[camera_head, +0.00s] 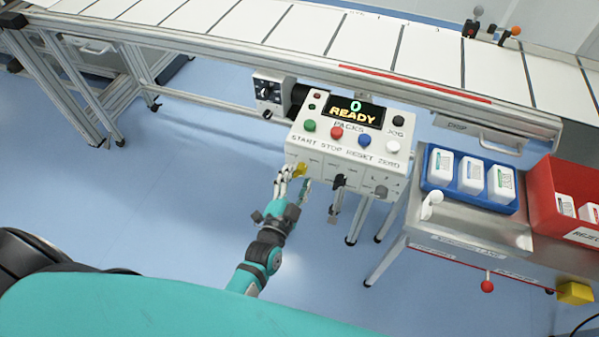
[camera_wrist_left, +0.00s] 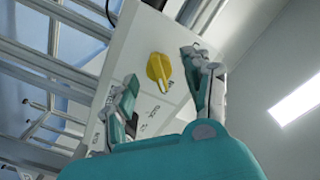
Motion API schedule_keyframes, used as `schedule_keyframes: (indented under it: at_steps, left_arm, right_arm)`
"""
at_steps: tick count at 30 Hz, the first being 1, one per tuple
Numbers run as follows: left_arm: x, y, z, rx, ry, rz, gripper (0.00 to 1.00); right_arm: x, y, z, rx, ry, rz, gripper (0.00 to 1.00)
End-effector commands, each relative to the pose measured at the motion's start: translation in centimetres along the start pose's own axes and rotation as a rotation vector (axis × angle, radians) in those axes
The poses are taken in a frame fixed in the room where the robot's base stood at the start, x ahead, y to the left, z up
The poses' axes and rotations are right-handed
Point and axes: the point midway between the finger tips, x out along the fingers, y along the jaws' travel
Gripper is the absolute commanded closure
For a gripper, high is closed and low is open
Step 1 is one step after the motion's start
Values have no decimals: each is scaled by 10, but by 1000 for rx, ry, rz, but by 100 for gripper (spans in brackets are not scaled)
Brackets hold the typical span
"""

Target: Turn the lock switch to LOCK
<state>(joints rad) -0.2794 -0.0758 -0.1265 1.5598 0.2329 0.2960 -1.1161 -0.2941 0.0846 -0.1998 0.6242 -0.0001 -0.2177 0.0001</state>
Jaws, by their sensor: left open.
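The lock switch, a yellow knob (camera_head: 300,169), sits on the lower left of the front face of a white control box (camera_head: 297,149). In the left wrist view the yellow knob (camera_wrist_left: 158,70) stands out from the white panel (camera_wrist_left: 140,48), with small labels around it too blurred to read surely. My left gripper (camera_head: 295,179) is open just in front of the knob. In the left wrist view its two fingers (camera_wrist_left: 160,73) show on either side of the knob. I cannot tell whether they touch it. My right gripper is not in view.
The box top has a READY display (camera_head: 356,112) and several coloured buttons. A black switch (camera_head: 339,181) is right of the knob. A conveyor (camera_head: 390,84) runs behind. A blue tray (camera_head: 481,199) of bottles and a red bin (camera_head: 545,190) stand right.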

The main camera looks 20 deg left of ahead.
Motion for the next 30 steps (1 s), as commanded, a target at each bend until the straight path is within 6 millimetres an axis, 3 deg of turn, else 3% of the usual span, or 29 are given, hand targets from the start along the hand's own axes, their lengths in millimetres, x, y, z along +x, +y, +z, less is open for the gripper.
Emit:
schedule_keyframes:
  at_steps: [5, 14, 26, 30]
  left_arm:
    - [15, 0, 0, 0, 0, 1, 50]
    - [18, 0, 0, 0, -1, 2, 50]
    - [17, 0, 0, 0, -1, 1, 99]
    - [17, 0, 0, -2, 0, 1, 100]
  right_arm:
    - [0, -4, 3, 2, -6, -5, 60]
    - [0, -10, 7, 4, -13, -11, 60]
    - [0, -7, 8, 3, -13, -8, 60]
    - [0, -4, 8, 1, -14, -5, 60]
